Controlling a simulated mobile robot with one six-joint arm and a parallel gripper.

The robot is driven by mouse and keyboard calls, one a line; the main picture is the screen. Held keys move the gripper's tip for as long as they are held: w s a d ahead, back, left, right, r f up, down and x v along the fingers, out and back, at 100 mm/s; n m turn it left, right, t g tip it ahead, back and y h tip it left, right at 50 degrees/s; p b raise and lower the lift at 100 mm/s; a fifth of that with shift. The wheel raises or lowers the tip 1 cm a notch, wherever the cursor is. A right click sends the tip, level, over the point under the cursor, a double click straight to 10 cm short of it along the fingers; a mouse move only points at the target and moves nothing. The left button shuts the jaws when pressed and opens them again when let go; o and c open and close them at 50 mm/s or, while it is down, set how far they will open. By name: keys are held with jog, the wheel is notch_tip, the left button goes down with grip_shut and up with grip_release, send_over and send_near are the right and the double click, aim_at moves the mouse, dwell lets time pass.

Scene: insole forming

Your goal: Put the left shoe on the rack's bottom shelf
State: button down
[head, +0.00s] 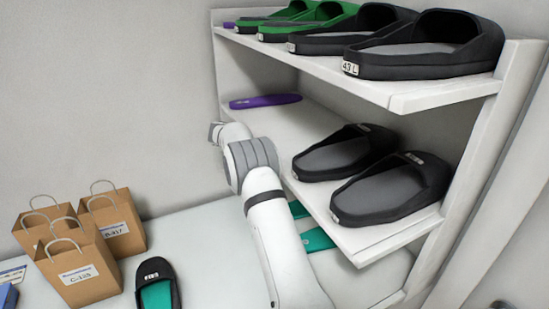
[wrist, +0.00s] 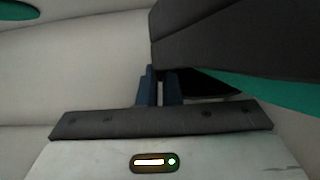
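In the wrist view, the two blue fingers of my gripper (wrist: 160,88) are close together at the edge of a dark shoe (wrist: 220,38) with a teal strip (wrist: 290,92) along its lower side. They appear shut on its edge; the tips are partly hidden, and no left or right mark shows. In the head view my gripper is hidden behind my arm. The rack's bottom shelf is mostly hidden under the middle shelf (head: 375,236). Teal pieces (head: 317,240) show beneath that shelf. Another black shoe with a teal insole (head: 157,295) lies on the table.
Green and black shoes (head: 425,50) fill the top shelf. Paper bags (head: 80,272) stand at the left. A teal shape (wrist: 15,9) shows in the wrist view.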

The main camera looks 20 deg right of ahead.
jog(key=shift+a+f, duration=0.15)
jog(key=shift+f, duration=0.5)
notch_tip(320, 180, down, 4)
jog(key=shift+f+p, duration=0.25)
jog(key=shift+p, duration=0.55)
jog(key=shift+d+f, duration=0.2)
jog(key=shift+d, duration=0.2)
jog(key=shift+f, duration=0.25)
jog(key=c, duration=1.6)
grip_release()
jog(key=shift+r, duration=0.2)
jog(key=b+v, duration=0.2)
jog(key=v, duration=1)
jog(key=shift+s, duration=0.1)
